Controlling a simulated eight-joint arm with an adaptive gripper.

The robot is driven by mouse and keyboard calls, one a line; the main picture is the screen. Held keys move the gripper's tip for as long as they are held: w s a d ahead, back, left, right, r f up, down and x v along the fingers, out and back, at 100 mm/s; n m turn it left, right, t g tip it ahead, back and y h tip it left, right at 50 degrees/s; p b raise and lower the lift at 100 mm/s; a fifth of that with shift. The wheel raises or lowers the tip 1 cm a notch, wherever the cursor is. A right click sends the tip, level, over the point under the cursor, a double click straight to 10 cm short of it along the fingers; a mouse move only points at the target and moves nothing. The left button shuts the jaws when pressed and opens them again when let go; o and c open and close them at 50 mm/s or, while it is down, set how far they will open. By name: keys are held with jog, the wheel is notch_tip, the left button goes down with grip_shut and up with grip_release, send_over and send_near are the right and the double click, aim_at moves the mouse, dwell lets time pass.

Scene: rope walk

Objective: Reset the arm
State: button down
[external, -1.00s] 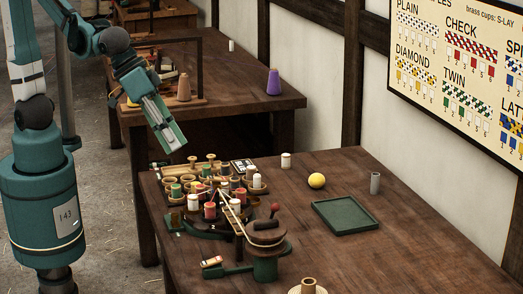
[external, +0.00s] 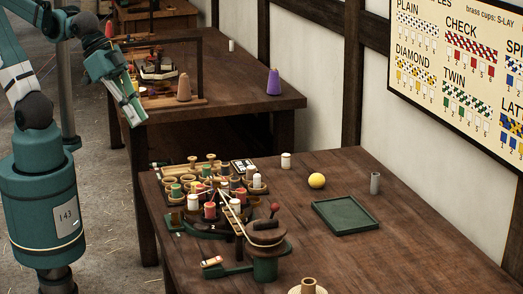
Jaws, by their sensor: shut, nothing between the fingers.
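My gripper (external: 134,118) is at the end of my teal arm, in the upper left of the external view. It points down, with its fingers shut and empty. It hangs in front of the back table's (external: 225,103) left corner, above and to the left of the front table (external: 420,240). It appears apart from everything around it.
On the front table stand several coloured bobbins (external: 210,211), a round wooden winder (external: 266,232), a yellow ball (external: 316,181), a green tray (external: 345,215) and a grey cylinder (external: 375,183).

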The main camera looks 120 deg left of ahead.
jog(key=shift+s+a+f+m, duration=0.15)
jog(key=shift+s+m, duration=0.65)
jog(key=shift+s, duration=1.1)
